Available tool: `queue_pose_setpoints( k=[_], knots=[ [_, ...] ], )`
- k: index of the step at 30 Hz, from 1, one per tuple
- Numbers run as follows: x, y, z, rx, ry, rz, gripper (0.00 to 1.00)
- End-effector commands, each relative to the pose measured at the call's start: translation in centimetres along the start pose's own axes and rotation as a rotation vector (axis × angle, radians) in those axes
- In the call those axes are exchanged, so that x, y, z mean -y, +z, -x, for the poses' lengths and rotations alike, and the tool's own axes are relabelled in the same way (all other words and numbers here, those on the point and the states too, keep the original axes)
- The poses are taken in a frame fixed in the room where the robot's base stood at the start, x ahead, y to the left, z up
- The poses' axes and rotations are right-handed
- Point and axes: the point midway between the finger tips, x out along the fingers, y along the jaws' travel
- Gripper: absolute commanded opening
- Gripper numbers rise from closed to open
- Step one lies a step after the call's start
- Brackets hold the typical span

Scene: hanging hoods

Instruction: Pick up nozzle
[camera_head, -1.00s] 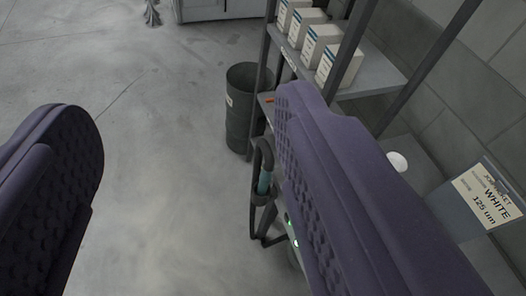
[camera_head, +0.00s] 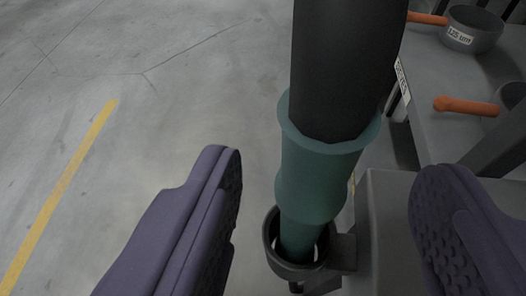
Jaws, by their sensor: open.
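The nozzle (camera_head: 318,178) is a teal piece on the end of a thick black hose or tube (camera_head: 345,60). It stands nearly upright with its lower end inside a dark ring holder (camera_head: 292,268) fixed to a grey unit. My gripper (camera_head: 325,190) has purple padded fingers, spread wide open and empty. One finger is left of the nozzle and the other is to the right, with gaps on both sides. The nozzle's lower tip is partly hidden in the ring.
A grey shelf (camera_head: 440,130) at the upper right carries dark round pans (camera_head: 475,30) with orange handles (camera_head: 462,106). The grey unit (camera_head: 392,215) stands right of the holder, by the right finger. Concrete floor with a yellow line (camera_head: 60,195) is clear on the left.

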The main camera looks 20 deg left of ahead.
Motion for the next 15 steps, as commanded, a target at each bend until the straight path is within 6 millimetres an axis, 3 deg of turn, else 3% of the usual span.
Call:
queue_pose_setpoints(
  k=[15],
  knots=[
    [0.2,0.5,-7.1,-0.004,0.001,-0.001,0.64]
  ],
)
